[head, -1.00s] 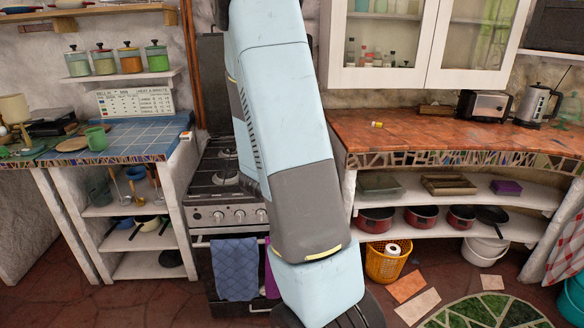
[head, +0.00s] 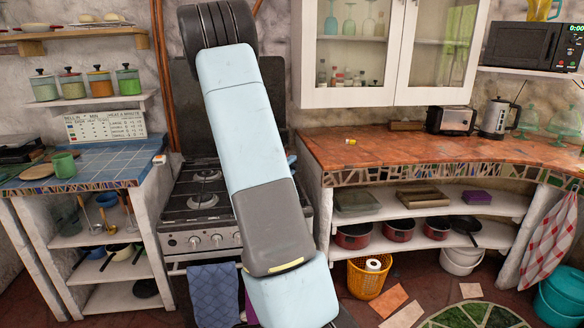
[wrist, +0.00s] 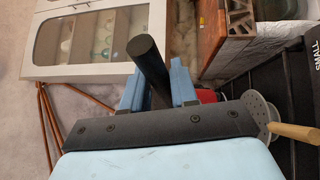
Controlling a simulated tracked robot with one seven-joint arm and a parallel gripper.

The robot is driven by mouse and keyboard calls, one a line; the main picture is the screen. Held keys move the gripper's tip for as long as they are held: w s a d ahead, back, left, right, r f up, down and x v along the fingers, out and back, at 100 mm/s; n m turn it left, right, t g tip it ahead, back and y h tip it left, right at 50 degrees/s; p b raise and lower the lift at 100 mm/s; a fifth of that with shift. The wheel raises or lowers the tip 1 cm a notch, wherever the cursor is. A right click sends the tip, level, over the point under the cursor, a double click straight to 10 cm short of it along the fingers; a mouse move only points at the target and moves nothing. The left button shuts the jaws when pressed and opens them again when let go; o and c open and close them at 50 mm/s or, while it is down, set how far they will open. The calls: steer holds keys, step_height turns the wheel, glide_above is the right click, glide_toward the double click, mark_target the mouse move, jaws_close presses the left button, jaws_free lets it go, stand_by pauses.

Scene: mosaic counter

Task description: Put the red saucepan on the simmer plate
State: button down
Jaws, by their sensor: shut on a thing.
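My gripper (wrist: 157,76) shows in the wrist view with its two blue fingers shut on the thick black handle (wrist: 147,58) of the red saucepan. Only a small red part of the saucepan (wrist: 207,95) shows beyond the right finger; the rest is hidden behind my gripper. A grey perforated disc with a wooden handle, which looks like the simmer plate (wrist: 262,108), lies on the dark stove at the right, partly covered by my gripper. Whether the saucepan touches it cannot be told. In the head view my arm hides the held saucepan and the plate.
The stove (head: 205,205) stands between the blue-tiled counter (head: 95,165) and the orange-topped counter (head: 350,148). Several pans, including a red pot (head: 398,231), are on the shelf under the orange counter. A glass-door wall cabinet (head: 350,97) hangs above it.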

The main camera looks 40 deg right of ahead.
steer(key=w+d+f, duration=0.2)
steer(key=w+f, duration=0.2)
steer(key=f, duration=0.4)
steer(key=shift+d+f, duration=0.4)
steer(key=shift+f, duration=0.5)
steer(key=c, duration=0.9)
jaws_free()
steer(key=shift+o, duration=0.2)
